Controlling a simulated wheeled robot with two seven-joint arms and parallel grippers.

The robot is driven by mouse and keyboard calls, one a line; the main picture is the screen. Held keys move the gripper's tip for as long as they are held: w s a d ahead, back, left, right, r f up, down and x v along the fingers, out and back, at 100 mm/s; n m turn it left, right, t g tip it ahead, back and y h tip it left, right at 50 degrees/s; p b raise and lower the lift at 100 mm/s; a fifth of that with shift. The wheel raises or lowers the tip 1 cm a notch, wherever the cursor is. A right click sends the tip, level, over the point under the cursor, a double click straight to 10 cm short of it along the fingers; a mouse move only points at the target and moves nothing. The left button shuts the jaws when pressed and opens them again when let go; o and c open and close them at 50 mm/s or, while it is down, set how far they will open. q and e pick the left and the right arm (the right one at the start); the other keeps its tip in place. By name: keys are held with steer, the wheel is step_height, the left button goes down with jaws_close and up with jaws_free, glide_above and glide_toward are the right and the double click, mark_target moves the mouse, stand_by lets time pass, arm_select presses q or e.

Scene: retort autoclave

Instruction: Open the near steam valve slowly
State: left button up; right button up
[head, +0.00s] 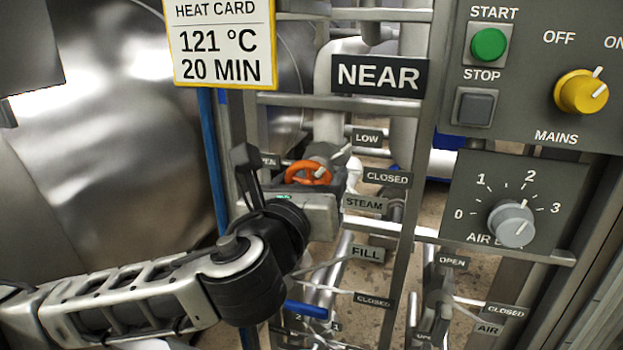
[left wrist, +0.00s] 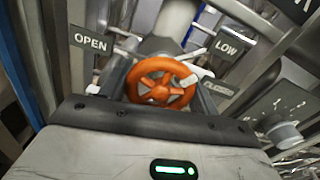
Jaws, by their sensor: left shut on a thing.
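The steam valve's orange handwheel (head: 308,172) sits below the NEAR sign (head: 380,76), beside labels OPEN, LOW, CLOSED and STEAM (head: 365,203). My left gripper (head: 318,180) reaches it from the left and is shut on the wheel. A white pointer sticks out at the wheel's right, near the LOW label (left wrist: 228,45). The OPEN label (left wrist: 90,40) is at its left. My right gripper is not in view.
A blue-handled FILL valve (head: 306,309) lies below. A panel with a green START button (head: 488,44), yellow MAINS knob (head: 581,92) and grey air knob (head: 511,223) is at the right. Metal frame bars and pipes crowd the wheel. A large steel vessel (head: 110,120) fills the left.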

arm_select(q)
steer(key=n, duration=0.4)
steer(key=shift+n, duration=0.3)
steer(key=n+p, duration=0.1)
steer(key=n, duration=0.2)
steer(key=shift+n, duration=1.2)
steer(key=n+p, duration=0.1)
steer(key=n, duration=0.1)
steer(key=shift+n, duration=0.3)
steer(key=n+p, duration=0.1)
steer(key=n, duration=0.1)
steer(key=shift+n, duration=0.4)
steer(key=n+p, duration=0.1)
steer(key=n, duration=0.3)
steer(key=shift+n, duration=2.8)
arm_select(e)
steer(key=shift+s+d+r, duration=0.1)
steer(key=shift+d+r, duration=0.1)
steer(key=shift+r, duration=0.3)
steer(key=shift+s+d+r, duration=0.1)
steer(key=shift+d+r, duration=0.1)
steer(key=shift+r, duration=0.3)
